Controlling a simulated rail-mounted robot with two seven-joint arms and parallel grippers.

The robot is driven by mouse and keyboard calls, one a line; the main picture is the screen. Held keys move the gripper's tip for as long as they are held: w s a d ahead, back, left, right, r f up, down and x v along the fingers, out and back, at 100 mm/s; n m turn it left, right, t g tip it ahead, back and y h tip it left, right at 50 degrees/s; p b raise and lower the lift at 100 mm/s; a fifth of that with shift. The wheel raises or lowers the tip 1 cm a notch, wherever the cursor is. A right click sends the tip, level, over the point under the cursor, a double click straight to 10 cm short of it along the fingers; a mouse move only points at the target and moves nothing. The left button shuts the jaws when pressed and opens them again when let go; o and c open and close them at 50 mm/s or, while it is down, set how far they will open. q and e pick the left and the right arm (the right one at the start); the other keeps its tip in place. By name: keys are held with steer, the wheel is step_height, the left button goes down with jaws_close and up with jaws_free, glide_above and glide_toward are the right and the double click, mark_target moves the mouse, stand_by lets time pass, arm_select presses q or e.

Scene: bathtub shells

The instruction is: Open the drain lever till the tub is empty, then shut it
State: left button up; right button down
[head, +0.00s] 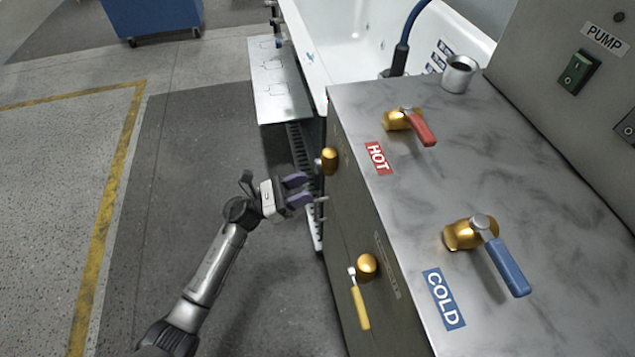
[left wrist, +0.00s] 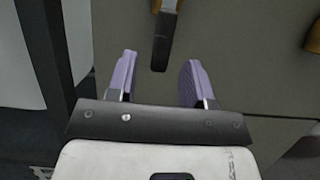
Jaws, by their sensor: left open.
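My left gripper (head: 304,190) is open, its two purple fingers pointing at the side of the cabinet. A gold valve (head: 329,159) sits on that side just beyond the fingers. In the left wrist view a dark-ended lever (left wrist: 162,45) hangs down ahead, lined up with the gap between the fingers; I see no grip on it. A second gold valve (head: 366,265) carries a yellow lever (head: 360,304) pointing down, nearer the front. The label beside it is unreadable, so I cannot tell which lever is the drain's. The white tub (head: 345,40) is at the back; its water level is unclear.
The marble cabinet top (head: 420,180) holds a red HOT lever (head: 423,132), a blue COLD lever (head: 507,266) and a metal cup (head: 459,75). A PUMP panel (head: 570,75) stands at right. A metal plate (head: 275,85) lies beside the tub.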

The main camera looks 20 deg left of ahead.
mark_target(318, 182)
arm_select(q)
steer(key=shift+b+x, duration=0.4)
steer(key=shift+x, duration=1.9)
steer(key=shift+s, duration=0.1)
steer(key=shift+c, duration=0.5)
jaws_close()
